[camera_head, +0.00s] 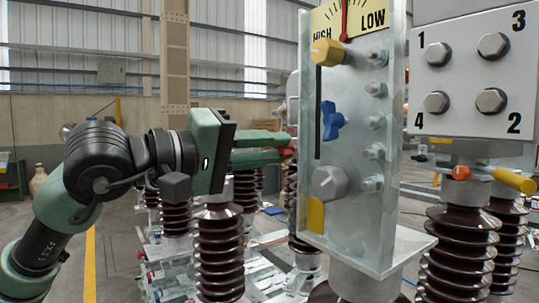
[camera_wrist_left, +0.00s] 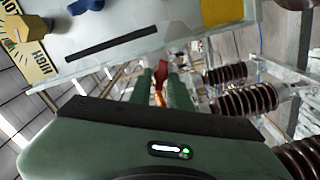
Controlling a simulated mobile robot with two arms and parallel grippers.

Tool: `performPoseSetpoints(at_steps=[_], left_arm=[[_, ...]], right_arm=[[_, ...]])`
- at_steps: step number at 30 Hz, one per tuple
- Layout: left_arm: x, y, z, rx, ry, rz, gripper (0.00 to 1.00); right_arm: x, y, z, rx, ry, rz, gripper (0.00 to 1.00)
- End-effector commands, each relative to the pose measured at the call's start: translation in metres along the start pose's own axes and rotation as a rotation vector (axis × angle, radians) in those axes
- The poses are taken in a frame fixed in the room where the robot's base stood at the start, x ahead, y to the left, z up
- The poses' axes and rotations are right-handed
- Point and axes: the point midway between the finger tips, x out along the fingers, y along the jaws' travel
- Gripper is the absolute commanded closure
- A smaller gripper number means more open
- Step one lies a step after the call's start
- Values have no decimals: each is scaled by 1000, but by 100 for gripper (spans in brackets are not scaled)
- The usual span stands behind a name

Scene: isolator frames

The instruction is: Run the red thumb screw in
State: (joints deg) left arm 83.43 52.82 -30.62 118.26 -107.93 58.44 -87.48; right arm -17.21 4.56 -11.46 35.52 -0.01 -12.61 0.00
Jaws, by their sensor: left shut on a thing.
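The red thumb screw (camera_wrist_left: 161,69) shows between my left gripper's fingertips in the left wrist view, near the edge of the clear panel (camera_head: 345,245). In the head view only a small red bit of it (camera_head: 289,152) shows at the fingertips, by the panel's left side. My left gripper (camera_head: 284,147) comes in level from the left and is shut on the screw; the fingers hide most of it. It also shows in the left wrist view (camera_wrist_left: 163,80). How deep the screw sits cannot be told. My right gripper is not in view.
The panel carries a yellow knob (camera_head: 327,52), a blue knob (camera_head: 332,121), a grey knob (camera_head: 329,183) and several bolts. A grey plate (camera_head: 468,75) with numbered bolts stands at right. Brown ribbed insulators (camera_head: 219,250) stand below my left gripper.

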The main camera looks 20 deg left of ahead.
Motion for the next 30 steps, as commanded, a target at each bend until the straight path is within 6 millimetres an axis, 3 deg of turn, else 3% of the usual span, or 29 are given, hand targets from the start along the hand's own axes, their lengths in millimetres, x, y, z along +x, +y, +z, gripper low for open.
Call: performPoseSetpoints(at_steps=[18,30], left_arm=[[0,2,2,580,-2,-1,100],[0,3,2,863,-2,-1,100]], right_arm=[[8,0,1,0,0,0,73],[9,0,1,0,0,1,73]])
